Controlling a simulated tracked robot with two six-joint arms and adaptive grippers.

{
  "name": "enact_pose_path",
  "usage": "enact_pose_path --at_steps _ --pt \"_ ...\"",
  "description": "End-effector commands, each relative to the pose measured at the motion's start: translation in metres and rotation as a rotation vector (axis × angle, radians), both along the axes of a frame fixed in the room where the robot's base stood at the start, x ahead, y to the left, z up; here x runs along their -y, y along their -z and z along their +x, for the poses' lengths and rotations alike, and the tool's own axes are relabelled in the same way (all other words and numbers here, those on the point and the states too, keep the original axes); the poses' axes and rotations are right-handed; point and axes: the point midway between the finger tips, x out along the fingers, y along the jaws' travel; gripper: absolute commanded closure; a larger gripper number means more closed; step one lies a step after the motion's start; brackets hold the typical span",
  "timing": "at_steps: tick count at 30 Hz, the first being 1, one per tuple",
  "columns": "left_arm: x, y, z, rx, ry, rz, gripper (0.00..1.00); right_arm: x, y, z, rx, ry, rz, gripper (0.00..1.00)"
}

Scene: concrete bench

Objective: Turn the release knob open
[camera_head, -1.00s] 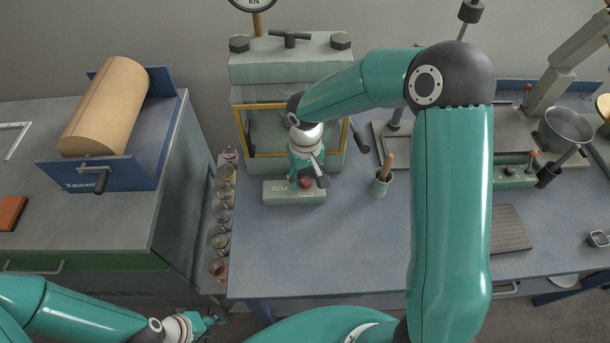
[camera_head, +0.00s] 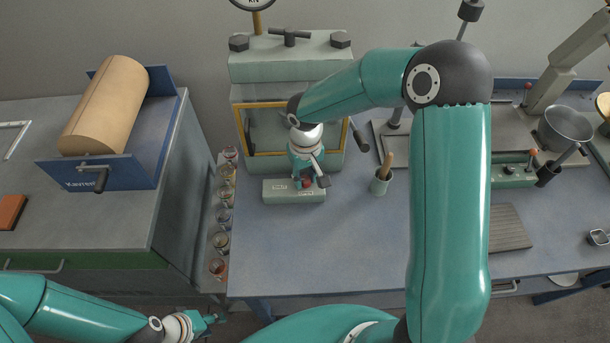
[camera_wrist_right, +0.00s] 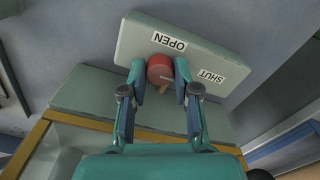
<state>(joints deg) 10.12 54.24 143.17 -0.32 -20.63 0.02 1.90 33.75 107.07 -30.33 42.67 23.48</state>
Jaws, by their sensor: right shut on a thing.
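The release knob is a round red knob (camera_wrist_right: 159,68) on a pale grey-green block (camera_head: 276,197) at the foot of the press. The block carries an OPEN label (camera_wrist_right: 168,41) and a SHUT label (camera_wrist_right: 210,76), both upside down in the right wrist view. My right gripper (camera_wrist_right: 160,72) is shut on the knob, one finger on each side. It also shows from above in the head view (camera_head: 308,182), where the knob is mostly hidden. My left gripper (camera_head: 213,319) is low at the left, away from the block; its jaw opening is too small to tell.
The press (camera_head: 290,68) with a yellow-framed guard stands behind the block. Several jars line a narrow shelf (camera_head: 210,287) at left. The bench front (camera_head: 320,250) is clear.

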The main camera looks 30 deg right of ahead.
Motion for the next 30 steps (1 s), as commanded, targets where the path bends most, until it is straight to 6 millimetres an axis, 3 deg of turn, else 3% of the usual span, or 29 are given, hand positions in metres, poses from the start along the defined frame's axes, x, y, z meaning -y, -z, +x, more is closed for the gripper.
enact_pose_path --at_steps 11,30 --pt "0.000 0.008 0.000 0.000 0.000 0.000 0.60 0.000 0.000 0.001 0.002 -0.196 -0.001 1.00" --pt "0.000 0.016 0.000 0.000 0.000 0.000 0.60 0.000 -0.001 0.002 0.004 -0.794 -0.001 1.00"
